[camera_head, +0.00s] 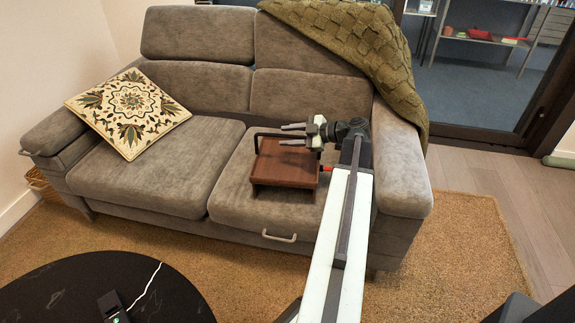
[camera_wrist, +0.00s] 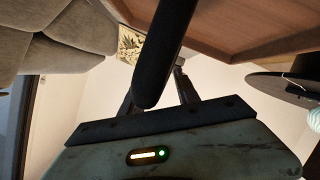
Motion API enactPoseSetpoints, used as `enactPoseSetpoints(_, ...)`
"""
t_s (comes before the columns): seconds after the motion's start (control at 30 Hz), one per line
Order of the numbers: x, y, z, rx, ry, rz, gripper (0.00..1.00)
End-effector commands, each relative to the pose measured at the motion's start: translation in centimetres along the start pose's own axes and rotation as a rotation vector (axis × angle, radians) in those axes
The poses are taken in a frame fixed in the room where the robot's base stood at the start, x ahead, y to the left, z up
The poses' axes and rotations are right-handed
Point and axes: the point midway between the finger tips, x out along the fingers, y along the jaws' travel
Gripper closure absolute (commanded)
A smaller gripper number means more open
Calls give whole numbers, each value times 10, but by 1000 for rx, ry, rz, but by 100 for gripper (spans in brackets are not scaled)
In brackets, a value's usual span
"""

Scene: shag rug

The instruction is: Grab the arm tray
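The arm tray (camera_head: 284,168) is a brown wooden tray with a raised dark handle bar. It sits on the right seat cushion of the sofa. My gripper (camera_head: 284,134) is level at the tray's back side, pointing left, with its two fingers apart. In the wrist view, the dark handle (camera_wrist: 162,50) crosses close in front of the camera, overlapping the space between the fingers, and the tray's brown wood (camera_wrist: 235,28) fills the upper right. I cannot tell whether the handle touches a finger. Part of the handle is hidden by the fingers in the head view.
The grey sofa (camera_head: 160,165) holds a patterned cushion (camera_head: 128,112) on its left seat and a green knitted throw (camera_head: 350,35) over its right back corner. A dark round table (camera_head: 70,290) stands at the front left. The tan rug (camera_head: 465,240) is clear at right.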

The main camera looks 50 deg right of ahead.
Motion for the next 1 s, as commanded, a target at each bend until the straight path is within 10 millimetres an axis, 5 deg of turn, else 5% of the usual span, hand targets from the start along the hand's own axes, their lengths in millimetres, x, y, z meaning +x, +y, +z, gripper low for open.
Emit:
enactPoseSetpoints(0.07, 0, 0, 0, 0, 0, 0, 62)
enactPoseSetpoints(0.23, 0, 0, -1, 0, 0, 0, 100)
enactPoseSetpoints(1.0, 0, 0, -2, -1, 3, -1, 100)
